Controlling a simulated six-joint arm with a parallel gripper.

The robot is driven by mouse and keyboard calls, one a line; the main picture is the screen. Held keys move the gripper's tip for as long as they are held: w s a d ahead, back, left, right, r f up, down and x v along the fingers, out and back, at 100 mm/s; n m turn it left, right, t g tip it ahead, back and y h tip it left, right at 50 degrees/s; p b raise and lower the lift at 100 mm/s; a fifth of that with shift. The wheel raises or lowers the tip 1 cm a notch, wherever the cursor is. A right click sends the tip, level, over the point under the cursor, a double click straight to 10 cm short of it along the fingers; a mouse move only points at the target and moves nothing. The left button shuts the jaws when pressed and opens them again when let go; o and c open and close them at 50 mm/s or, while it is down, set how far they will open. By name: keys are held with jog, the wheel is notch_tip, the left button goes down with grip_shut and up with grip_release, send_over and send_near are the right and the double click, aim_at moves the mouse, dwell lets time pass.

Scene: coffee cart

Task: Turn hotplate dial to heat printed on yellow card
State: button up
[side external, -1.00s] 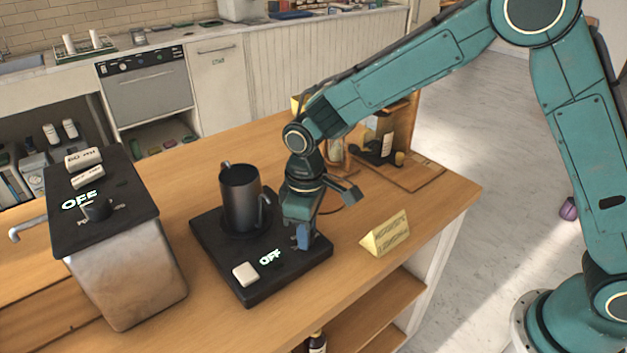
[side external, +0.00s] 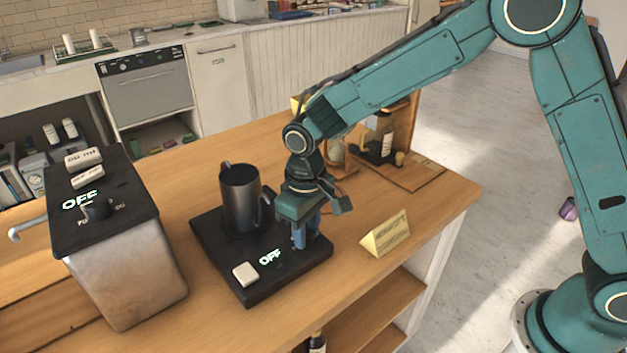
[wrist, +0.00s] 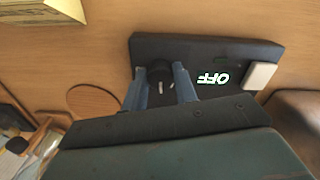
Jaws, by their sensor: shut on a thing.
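The black hotplate (side external: 240,287) lies on the wooden cart top, with a lit display (side external: 270,256) reading OFF; it also shows in the wrist view (wrist: 210,76). Its dark round dial (wrist: 159,71) sits between my blue fingers in the wrist view; in the side view they hide it. My gripper (side external: 304,244) points down at the hotplate's right part, shut on the dial. The yellow card (side external: 386,235) stands tented to the right; its print is too small to read. Its edge shows in the wrist view (wrist: 40,12).
A dark mug (side external: 240,198) stands on the hotplate, close left of my gripper. A white button (side external: 245,274) is at the hotplate's front. A metal tank (side external: 125,270) with a second OFF display stands left. The cart top around the card is clear.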

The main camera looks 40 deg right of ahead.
aim_at(307, 233)
jog(key=o, duration=1)
jog(key=shift+c, duration=0.2)
jog(key=shift+r, duration=0.2)
notch_tip(307, 233, up, 14)
jog(key=shift+f, duration=0.25)
